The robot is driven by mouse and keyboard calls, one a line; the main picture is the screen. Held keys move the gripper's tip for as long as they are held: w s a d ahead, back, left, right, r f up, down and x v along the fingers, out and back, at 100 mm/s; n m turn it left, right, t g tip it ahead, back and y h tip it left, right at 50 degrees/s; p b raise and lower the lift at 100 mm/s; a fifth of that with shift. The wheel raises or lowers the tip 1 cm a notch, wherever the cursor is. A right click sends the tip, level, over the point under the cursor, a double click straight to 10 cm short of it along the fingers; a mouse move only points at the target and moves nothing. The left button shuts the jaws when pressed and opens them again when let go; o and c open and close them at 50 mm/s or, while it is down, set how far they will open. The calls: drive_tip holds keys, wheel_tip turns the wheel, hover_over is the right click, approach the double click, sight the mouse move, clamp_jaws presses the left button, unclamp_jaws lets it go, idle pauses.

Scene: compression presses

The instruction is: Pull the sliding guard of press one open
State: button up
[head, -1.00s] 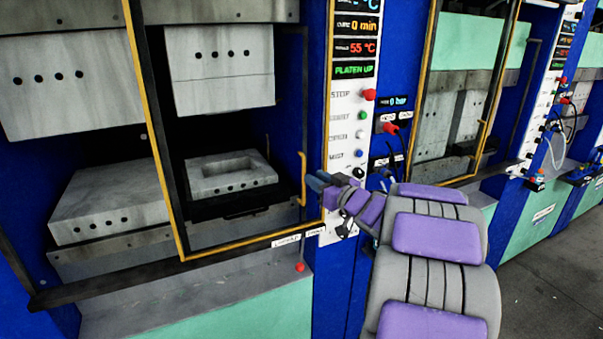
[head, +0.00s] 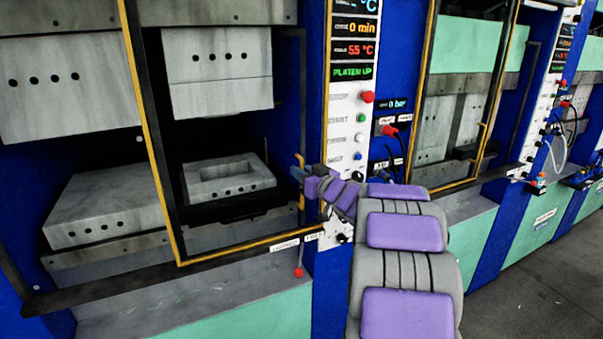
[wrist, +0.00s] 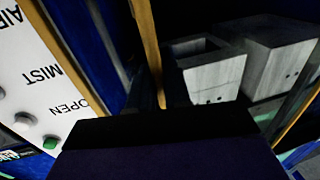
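Press one's sliding guard is a dark, yellow-edged frame (head: 150,130) in front of the right part of the press opening. Its yellow upright handle (head: 301,199) is near the guard's right edge, beside the control panel. My gripper (head: 299,172) is at this handle in the head view, its bluish fingertips overlapping the bar. In the wrist view a yellow bar (wrist: 149,45) runs down to the dark gripper body (wrist: 160,125) and seems to pass between the fingers. How tightly the fingers close on it is hidden.
A white control panel (head: 345,115) with buttons, including a red one (head: 367,97), stands just right of the handle. Inside the press, a grey mould block (head: 228,178) sits below a raised platen (head: 220,95). A second guarded press (head: 450,120) stands further right.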

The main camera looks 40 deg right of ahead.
clamp_jaws()
drive_tip(key=shift+f, duration=0.1)
